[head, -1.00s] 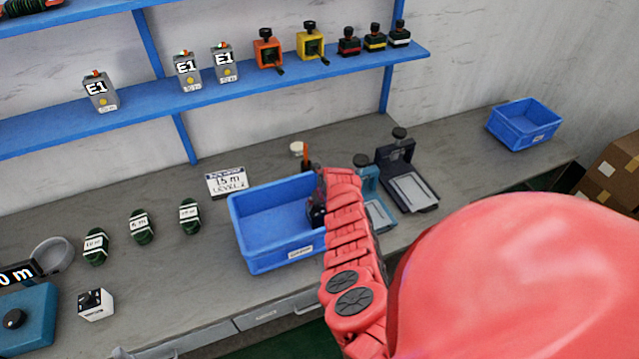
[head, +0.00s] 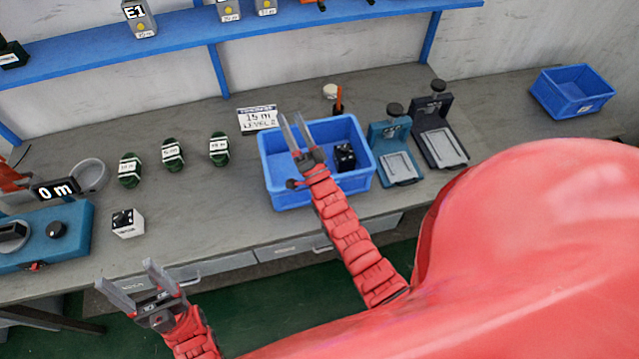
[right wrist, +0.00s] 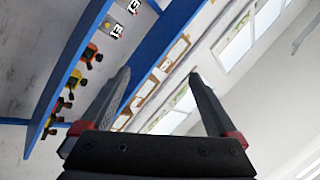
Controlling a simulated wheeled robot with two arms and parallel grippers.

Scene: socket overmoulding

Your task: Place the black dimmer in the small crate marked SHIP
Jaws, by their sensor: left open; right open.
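A black block-shaped thing, which looks like the black dimmer (head: 345,157), lies inside the larger blue crate (head: 288,198), toward its right side. The label on this crate's front is hidden by my right arm. My right gripper (head: 292,118) is open and empty, raised above the crate's left part and apart from the black dimmer. In the right wrist view its two fingers (right wrist: 158,82) are spread with nothing between them. My left gripper (head: 123,272) is open and empty in front of the bench's front edge, at lower left.
Another blue crate (head: 572,92) stands at the back right, its label too small to read. Two stands (head: 398,165) are right of the larger crate. A white block with a black top (head: 128,222), several green coils (head: 172,155) and a teal device (head: 45,240) are left.

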